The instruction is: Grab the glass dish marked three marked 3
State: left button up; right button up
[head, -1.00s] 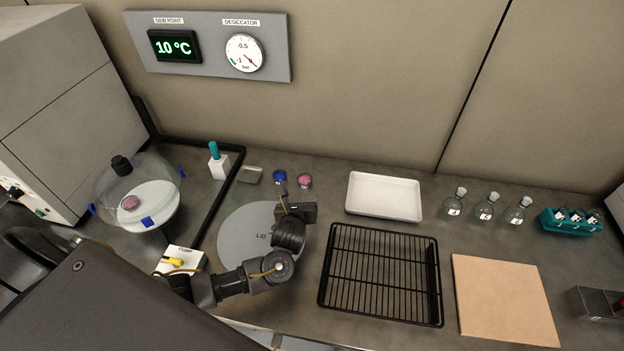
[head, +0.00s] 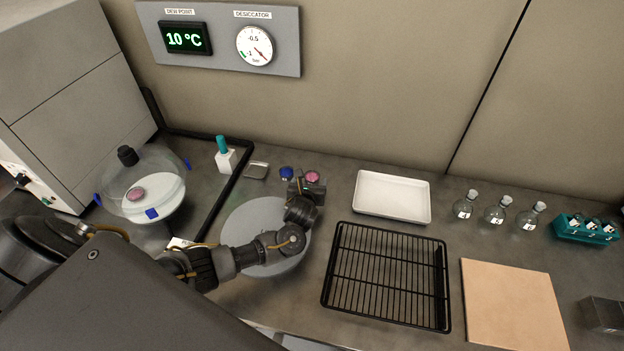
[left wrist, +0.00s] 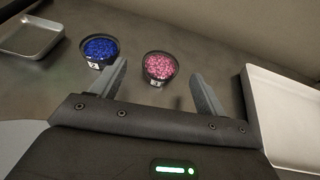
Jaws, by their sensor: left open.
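The dish marked 3 (left wrist: 160,68) is a small round dish filled with pink granules. In the left wrist view it stands between and just beyond the fingers of my left gripper (left wrist: 159,85), which is open and empty. In the head view the pink dish (head: 312,177) shows just behind my left gripper (head: 308,185), partly hidden by it. A similar dish with blue granules, marked 2 (left wrist: 99,49), stands to its left, outside the left finger. The blue dish also shows in the head view (head: 287,172). My right gripper is not in view.
A white tray (head: 392,198) lies to the right of the dishes and a small metal tray (head: 257,170) to their left. A black wire rack (head: 388,278), several small flasks (head: 496,213) and a tan board (head: 513,305) are further right. A glass desiccator (head: 150,190) stands at left.

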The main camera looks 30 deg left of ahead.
aim_at(313, 173)
pick_arm(q)
jog(key=x, duration=0.4)
jog(key=shift+w+f, duration=0.2)
jog(key=shift+f, duration=0.05)
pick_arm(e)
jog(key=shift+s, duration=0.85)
pick_arm(q)
jog(key=c, duration=1)
jog(key=shift+c, duration=0.2)
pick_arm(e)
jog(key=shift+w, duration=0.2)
